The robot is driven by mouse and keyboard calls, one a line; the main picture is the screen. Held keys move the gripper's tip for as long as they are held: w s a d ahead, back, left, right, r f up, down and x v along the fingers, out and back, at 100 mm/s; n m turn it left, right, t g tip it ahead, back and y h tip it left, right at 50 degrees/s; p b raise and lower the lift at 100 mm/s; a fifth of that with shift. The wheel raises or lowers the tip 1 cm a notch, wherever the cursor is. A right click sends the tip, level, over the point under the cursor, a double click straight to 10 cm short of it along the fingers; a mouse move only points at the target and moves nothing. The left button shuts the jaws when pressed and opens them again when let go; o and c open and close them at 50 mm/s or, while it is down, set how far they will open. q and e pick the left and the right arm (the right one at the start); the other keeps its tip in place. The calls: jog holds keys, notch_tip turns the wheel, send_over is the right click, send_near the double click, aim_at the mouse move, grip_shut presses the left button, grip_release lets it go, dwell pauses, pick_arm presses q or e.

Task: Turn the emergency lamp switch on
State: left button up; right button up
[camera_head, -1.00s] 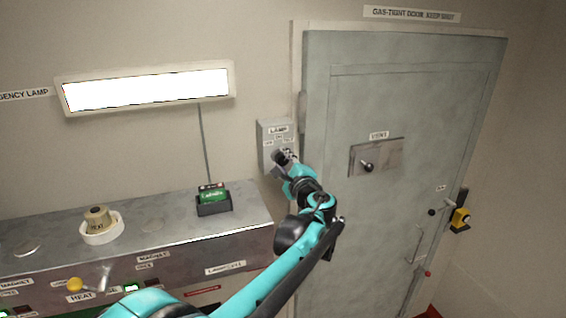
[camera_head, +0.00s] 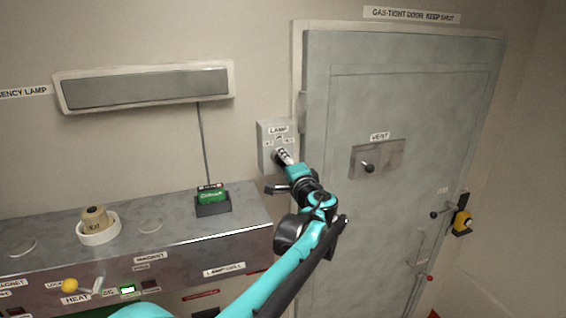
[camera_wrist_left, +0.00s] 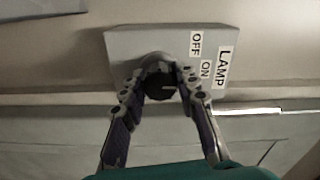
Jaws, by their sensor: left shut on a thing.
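The grey lamp switch box (camera_head: 266,150) is on the wall left of the door, labelled LAMP. It also fills the upper middle of the left wrist view (camera_wrist_left: 125,44), with ON and OFF labels. Its round dark knob (camera_wrist_left: 160,84) sits between the fingers of my left gripper (camera_wrist_left: 162,80), which is shut on it. In the head view my left gripper (camera_head: 284,156) is at the box front and hides most of the knob. The long emergency lamp (camera_head: 146,88) on the wall is dark. My right gripper is not in view.
A metal bench (camera_head: 180,223) stands below the lamp. On it are a green battery in a dark holder (camera_head: 213,207), wired to the lamp, and a tan object in a white ring (camera_head: 99,234). The grey gas-tight door (camera_head: 400,90) is shut to the right.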

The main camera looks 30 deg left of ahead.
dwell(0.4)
pick_arm(q)
jog(key=o, duration=1.2)
jog(key=shift+c, duration=0.2)
jog(key=v, duration=1.2)
jog(key=shift+f, duration=0.1)
